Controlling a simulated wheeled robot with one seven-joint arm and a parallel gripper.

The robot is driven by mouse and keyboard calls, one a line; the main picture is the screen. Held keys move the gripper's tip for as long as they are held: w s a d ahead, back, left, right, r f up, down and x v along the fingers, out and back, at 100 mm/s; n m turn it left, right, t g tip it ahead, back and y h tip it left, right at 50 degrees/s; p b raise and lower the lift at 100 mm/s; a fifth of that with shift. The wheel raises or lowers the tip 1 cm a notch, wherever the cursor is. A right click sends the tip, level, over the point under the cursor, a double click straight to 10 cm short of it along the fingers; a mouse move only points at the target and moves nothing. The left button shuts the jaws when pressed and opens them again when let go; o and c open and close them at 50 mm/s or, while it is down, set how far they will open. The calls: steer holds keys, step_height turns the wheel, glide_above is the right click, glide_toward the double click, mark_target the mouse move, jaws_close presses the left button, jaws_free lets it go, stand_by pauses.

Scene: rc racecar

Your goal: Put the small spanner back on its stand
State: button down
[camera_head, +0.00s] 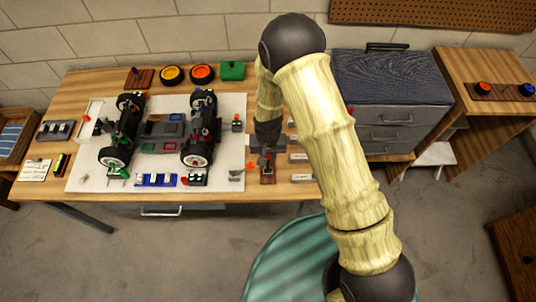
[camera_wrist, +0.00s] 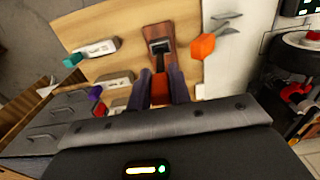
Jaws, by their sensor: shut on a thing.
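My gripper (camera_wrist: 160,92) is shut on the red handle of the small spanner (camera_wrist: 160,84), which shows between the two dark fingers. A reddish-brown wooden stand (camera_wrist: 155,31) with a dark grey fitting lies directly ahead of the fingertips in the wrist view. The spanner's far end meets or overlaps this fitting; I cannot tell whether it touches or sits in it. In the head view my gripper (camera_head: 267,149) is low over the right part of the workbench, and the stand (camera_head: 267,179) shows just in front of it. The spanner is mostly hidden there.
White holders with teal (camera_wrist: 73,60), purple (camera_wrist: 95,92) and red pieces are on the other side. The white mat (camera_head: 218,183) with the car chassis (camera_head: 165,130) lies left of my gripper. A grey drawer cabinet (camera_head: 395,112) stands right.

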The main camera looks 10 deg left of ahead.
steer(key=shift+f, duration=0.3)
steer(key=c, duration=1.2)
jaws_free()
steer(key=shift+r, duration=0.15)
step_height(320, 180, up, 17)
steer(key=b, duration=0.3)
steer(key=shift+r, duration=0.1)
